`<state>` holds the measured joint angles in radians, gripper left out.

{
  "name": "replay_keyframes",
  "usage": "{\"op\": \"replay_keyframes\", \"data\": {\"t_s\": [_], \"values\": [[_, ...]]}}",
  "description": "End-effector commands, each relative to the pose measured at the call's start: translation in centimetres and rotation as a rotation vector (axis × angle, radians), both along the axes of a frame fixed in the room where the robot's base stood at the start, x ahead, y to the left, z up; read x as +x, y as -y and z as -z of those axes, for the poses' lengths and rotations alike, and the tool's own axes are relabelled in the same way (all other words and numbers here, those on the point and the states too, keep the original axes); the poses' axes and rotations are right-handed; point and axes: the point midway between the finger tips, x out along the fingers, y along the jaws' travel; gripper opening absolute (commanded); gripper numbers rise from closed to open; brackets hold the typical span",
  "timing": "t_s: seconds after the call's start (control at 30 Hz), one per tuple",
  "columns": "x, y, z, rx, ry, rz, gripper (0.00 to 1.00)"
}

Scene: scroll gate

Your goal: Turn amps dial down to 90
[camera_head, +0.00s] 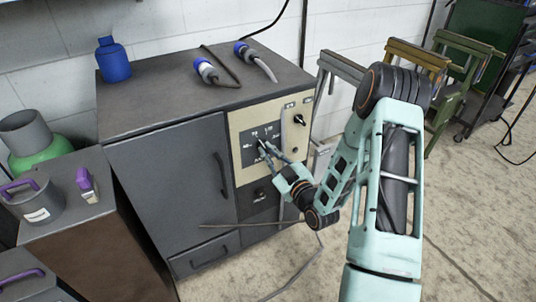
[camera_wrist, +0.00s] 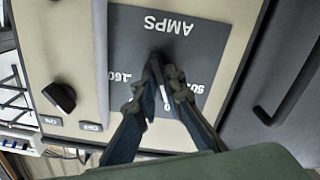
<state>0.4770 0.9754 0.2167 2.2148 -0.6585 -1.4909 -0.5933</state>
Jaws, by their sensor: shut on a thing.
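The amps dial sits on a dark square plate (camera_head: 250,150) on the beige front panel of a grey machine. In the wrist view the plate (camera_wrist: 208,38) appears upside down, with "AMPS" and the marks "160" and "50" readable in part. My gripper (camera_head: 263,148) reaches the plate from the right. In the wrist view my gripper's fingertips (camera_wrist: 163,68) are shut on the dial at the plate's middle. The dial is mostly hidden by the fingers. A white pointer (camera_wrist: 150,107) shows between them, so its exact reading cannot be told.
A black switch knob (camera_head: 299,119) is on the panel to the right of the plate. Two blue plugs (camera_head: 206,71) with cables and a blue bottle (camera_head: 112,60) are on top of the machine. A door handle (camera_head: 220,175) sticks out on the left.

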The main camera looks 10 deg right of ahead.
Motion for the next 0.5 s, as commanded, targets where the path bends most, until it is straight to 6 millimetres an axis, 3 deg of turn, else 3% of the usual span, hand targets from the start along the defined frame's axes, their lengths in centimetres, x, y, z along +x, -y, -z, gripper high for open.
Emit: {"op": "replay_keyframes", "data": {"t_s": [0.4, 0.43, 0.5], "values": [[-0.10, 0.05, 0.17, -0.008, -0.003, 0.001, 0.00], [-0.10, 0.05, 0.18, -0.008, -0.003, 0.001, 0.11], [-0.10, 0.05, 0.17, -0.008, -0.003, 0.001, 0.18]]}}
